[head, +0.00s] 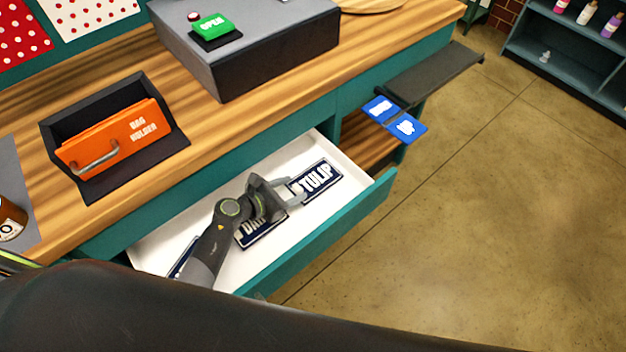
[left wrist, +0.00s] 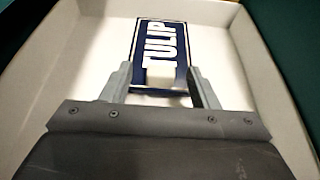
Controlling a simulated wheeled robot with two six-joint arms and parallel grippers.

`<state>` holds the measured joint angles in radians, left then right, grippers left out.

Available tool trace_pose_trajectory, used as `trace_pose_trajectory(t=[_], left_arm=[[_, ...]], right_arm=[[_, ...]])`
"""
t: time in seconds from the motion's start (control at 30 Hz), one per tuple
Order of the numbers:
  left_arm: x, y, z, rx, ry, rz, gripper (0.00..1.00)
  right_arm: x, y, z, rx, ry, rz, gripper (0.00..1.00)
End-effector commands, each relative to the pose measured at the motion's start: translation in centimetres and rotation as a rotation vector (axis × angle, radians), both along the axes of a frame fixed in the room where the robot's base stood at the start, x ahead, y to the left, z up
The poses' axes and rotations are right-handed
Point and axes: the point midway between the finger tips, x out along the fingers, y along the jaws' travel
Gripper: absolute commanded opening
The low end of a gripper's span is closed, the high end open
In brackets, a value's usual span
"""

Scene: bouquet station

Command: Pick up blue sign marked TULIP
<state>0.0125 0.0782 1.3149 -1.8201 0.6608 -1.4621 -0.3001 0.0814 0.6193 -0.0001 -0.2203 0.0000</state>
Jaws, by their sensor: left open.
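The blue sign marked TULIP (head: 318,180) lies in the white open drawer (head: 225,262), toward its right end. It is dark blue with white letters and a white border. In the left wrist view the TULIP sign (left wrist: 161,50) lies just beyond and between my fingers, with a small white block-like part at its near end. My left gripper (head: 292,190) is open over the drawer, its fingertips at the near end of the sign. I cannot tell whether they touch it. My right gripper is not in view.
Another dark sign (head: 262,232), partly hidden by my left gripper, lies beside TULIP. A third sign (head: 184,258) lies at the drawer's left end. The drawer walls stand close around. An orange bag holder (head: 110,140) and a grey box (head: 265,60) stand on the counter above.

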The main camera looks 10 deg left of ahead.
Motion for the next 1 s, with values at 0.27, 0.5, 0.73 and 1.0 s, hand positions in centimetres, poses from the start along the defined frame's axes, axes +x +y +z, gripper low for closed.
trace_pose_trajectory(t=[0.27, 0.5, 0.73, 1.0], left_arm=[[1.9, -1.7, -1.0, -0.001, -0.001, 0.0, 0.55], [2.0, -1.7, -1.1, -0.001, -0.001, 0.0, 0.55], [2.0, -1.7, -1.1, 0.0, 0.0, 0.0, 0.26], [2.0, -1.7, -1.0, -0.001, -0.001, 0.0, 0.04]], right_arm=[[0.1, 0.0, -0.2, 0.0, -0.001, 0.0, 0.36], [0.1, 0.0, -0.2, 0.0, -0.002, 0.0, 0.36], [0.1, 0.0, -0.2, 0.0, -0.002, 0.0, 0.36], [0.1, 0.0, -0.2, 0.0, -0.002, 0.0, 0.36]])
